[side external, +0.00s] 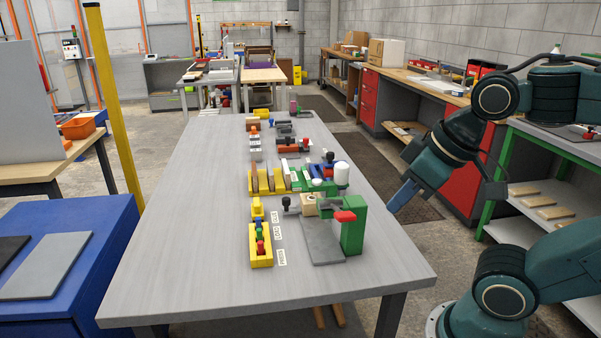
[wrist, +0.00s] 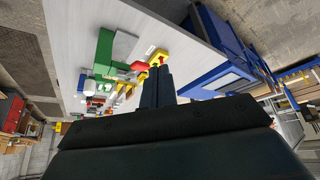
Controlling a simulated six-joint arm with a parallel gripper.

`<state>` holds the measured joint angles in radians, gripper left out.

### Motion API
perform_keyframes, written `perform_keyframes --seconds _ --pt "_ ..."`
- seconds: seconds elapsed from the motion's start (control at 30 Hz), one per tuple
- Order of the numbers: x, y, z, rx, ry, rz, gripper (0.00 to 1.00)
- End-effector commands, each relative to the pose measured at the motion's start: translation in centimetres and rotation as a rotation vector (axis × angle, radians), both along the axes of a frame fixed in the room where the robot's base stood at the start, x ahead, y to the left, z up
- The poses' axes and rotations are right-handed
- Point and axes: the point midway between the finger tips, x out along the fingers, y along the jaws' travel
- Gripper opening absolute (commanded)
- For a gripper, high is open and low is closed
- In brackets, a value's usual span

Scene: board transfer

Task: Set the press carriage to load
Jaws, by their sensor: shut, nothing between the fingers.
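The green press (side external: 353,225) stands on the grey table (side external: 190,235), with a red pad (side external: 344,216) on its arm and a grey base plate (side external: 322,243) to its left. Small labels lie left of the plate; they appear to read OUT, LOAD and PRESS (side external: 282,257). A grey part with a black knob (side external: 286,201), likely the carriage handle, sits at the plate's far end, by the OUT label. A light wooden block (side external: 309,204) is beside it. My gripper (side external: 396,205) is shut and empty, right of the press and apart from it. Its fingers (wrist: 159,72) point toward the table.
A yellow holder (side external: 261,248) with coloured pieces stands left of the labels. Yellow racks (side external: 262,182), a white cylinder (side external: 341,173) and other fixtures stand farther back. The table's near end and left side are clear. A blue cabinet (side external: 60,240) is at left.

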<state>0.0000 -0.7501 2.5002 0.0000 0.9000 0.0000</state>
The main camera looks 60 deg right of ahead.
Motion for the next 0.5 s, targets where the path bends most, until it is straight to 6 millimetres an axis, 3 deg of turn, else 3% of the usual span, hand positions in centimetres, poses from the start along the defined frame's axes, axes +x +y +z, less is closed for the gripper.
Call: perform_keyframes --seconds 0.33,0.5 --pt "0.01 0.0 0.0 0.0 0.0 0.0 0.0" --pt "0.24 -0.05 0.13 0.001 0.001 -0.003 0.33"
